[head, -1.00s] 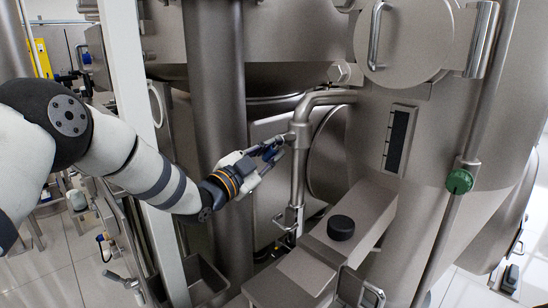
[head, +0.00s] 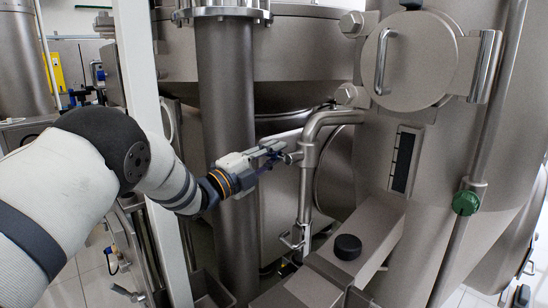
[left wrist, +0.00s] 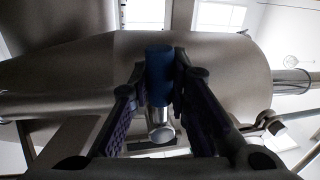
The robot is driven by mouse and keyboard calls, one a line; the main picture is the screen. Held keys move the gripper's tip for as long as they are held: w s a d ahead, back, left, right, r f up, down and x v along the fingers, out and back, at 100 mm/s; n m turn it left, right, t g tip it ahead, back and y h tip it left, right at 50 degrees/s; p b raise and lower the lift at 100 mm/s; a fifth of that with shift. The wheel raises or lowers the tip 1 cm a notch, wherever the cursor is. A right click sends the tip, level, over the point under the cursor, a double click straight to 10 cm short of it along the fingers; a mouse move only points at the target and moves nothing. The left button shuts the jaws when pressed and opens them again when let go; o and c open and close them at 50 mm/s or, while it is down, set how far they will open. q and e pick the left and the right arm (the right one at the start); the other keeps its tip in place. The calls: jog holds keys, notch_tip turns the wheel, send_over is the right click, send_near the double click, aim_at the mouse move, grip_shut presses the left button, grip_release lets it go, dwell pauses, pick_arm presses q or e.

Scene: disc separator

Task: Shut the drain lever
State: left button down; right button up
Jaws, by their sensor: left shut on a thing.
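The drain lever shows in the left wrist view as a blue cylindrical handle (left wrist: 158,75) with a bright metal end below it. It sits between the fingertips of my left gripper (left wrist: 160,82), which is shut on it. In the head view my left gripper (head: 274,152) is beside the bent steel drain pipe (head: 306,185), at a short side fitting. The fingers hide most of the lever there, so its angle is hard to tell. My right gripper is not in view.
The thick vertical column (head: 226,120) stands close behind my left wrist. A steel box with a black knob (head: 347,247) lies low to the right. A large vessel with a round hatch (head: 415,60) and a green knob (head: 465,203) fills the right side.

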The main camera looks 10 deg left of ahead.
pick_arm(q)
jog(key=shift+r+m, duration=0.25)
jog(key=shift+m, duration=0.25)
jog(key=c, duration=1.5)
grip_release()
jog(key=v, duration=1.2)
jog(key=shift+a, duration=0.1)
